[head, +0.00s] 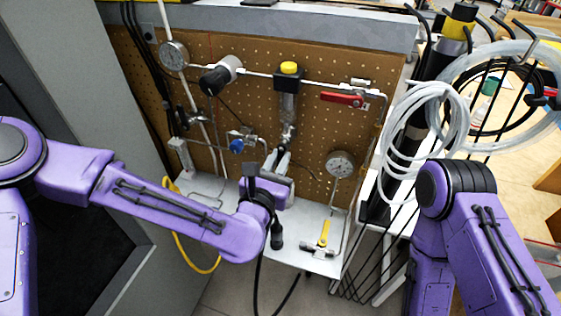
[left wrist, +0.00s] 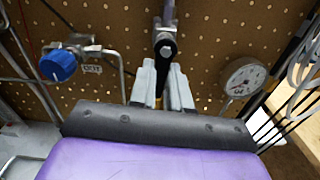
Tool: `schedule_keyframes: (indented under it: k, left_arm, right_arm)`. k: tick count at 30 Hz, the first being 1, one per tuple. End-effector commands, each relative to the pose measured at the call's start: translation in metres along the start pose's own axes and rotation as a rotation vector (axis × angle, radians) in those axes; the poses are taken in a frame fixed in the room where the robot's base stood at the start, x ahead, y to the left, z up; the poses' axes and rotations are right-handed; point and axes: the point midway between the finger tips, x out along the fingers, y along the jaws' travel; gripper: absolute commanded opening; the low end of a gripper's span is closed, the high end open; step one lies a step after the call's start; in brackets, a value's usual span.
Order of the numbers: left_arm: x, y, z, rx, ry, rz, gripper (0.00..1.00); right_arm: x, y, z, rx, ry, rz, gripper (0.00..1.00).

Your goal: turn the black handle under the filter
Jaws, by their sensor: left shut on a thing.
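The filter, with a yellow cap (head: 289,68) and a clear bowl (head: 288,104), is mounted on the brown pegboard in the head view. The black handle (left wrist: 165,54) is under it and shows in the left wrist view, pointing down between the fingers. My left gripper (left wrist: 164,82) is shut on the black handle, with one pale finger on each side. In the head view my left gripper (head: 279,157) is just below the filter, and the handle is mostly hidden there. My right arm shows at the right; its gripper is out of view.
Around the filter are a red-handled valve (head: 342,99), pressure gauges (head: 341,164), a blue knob (head: 237,146) and thin metal pipes. A yellow-handled valve (head: 323,234) stands on the white shelf below. Coiled clear tubes (head: 428,110) hang at the right.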

Motion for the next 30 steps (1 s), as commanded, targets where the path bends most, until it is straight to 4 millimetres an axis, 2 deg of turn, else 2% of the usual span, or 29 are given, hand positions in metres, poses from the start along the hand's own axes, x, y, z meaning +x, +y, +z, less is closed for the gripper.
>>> schedule_keyframes:
  k: [12,30]
  left_arm:
    - [-0.001,0.01,0.001,0.346,0.0,-0.001,0.0]
    - [-0.001,0.023,0.011,0.917,0.0,-0.001,0.0]
  right_arm:
    - [0.011,-0.001,0.004,0.0,0.0,0.0,0.43]
    - [0.015,-0.001,0.006,0.0,0.0,0.0,0.43]
